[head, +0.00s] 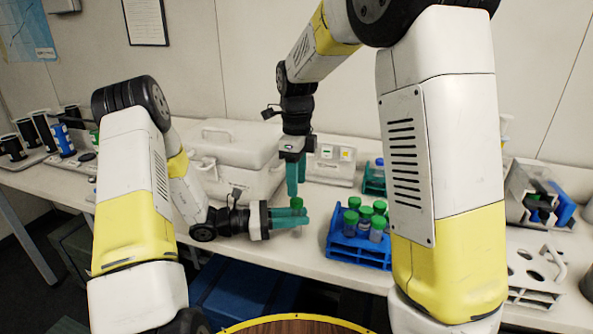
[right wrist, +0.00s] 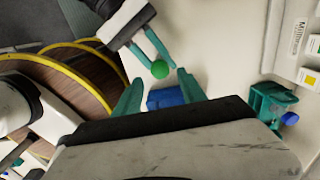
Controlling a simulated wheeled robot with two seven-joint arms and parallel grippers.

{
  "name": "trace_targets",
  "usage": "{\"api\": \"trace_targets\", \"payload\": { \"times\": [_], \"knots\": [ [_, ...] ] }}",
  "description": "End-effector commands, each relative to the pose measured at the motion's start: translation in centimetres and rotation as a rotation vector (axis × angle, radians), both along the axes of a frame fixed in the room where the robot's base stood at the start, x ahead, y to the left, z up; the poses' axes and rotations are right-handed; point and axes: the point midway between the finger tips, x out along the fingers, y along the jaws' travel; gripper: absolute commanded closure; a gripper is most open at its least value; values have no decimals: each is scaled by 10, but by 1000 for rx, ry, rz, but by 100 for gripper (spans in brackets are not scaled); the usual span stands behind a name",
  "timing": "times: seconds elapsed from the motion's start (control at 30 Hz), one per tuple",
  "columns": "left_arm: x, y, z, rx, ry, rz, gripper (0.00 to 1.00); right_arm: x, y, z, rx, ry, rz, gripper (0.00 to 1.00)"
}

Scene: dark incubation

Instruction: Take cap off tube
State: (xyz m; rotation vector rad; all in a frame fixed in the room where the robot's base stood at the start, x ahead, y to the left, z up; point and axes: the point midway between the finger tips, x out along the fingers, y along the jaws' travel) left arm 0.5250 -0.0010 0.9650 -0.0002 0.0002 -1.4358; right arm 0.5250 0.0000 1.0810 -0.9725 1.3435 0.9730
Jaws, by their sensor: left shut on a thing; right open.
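A tube with a green cap (head: 296,202) is held upright by my left gripper (head: 290,218), whose teal fingers are shut around it above the bench. The fingers hide most of the tube body. My right gripper (head: 295,178) points down just above the cap, open and empty. In the right wrist view the green cap (right wrist: 160,69) shows as a round top, beyond and between my right gripper's spread fingertips (right wrist: 160,90). The left gripper (right wrist: 150,48) also shows there, at the cap's upper side. The right fingers look apart from the cap.
A blue rack (head: 345,250) with several green-capped tubes stands just right of the held tube. A white lidded box (head: 230,150) stands behind. A small teal rack (head: 373,182) with a blue-capped tube is at the back. A white holed rack (head: 530,275) is at right.

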Motion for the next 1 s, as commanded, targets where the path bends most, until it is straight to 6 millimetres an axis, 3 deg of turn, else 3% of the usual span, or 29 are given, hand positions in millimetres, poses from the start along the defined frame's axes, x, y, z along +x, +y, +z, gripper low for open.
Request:
{"api": "trace_targets", "payload": {
  "times": [0.1, 0.3, 0.67, 0.93, 1.0],
  "knots": [
    [0, 0, 0, 0, 0, 0, 100, -1, 0, -20, -1, 3, 1, 52],
    [0, 0, 0, 0, 0, 0, 100, 0, 0, -43, 0, 2, 1, 52],
    [0, 0, 0, 0, 0, 0, 100, 0, 0, -49, 1, 0, 2, 52],
    [0, 0, 0, 0, 0, 0, 100, 0, 0, -49, 1, 0, 3, 100],
    [0, 0, 0, 0, 0, 0, 100, 0, 0, -49, 1, 0, 3, 100]
  ]
}}
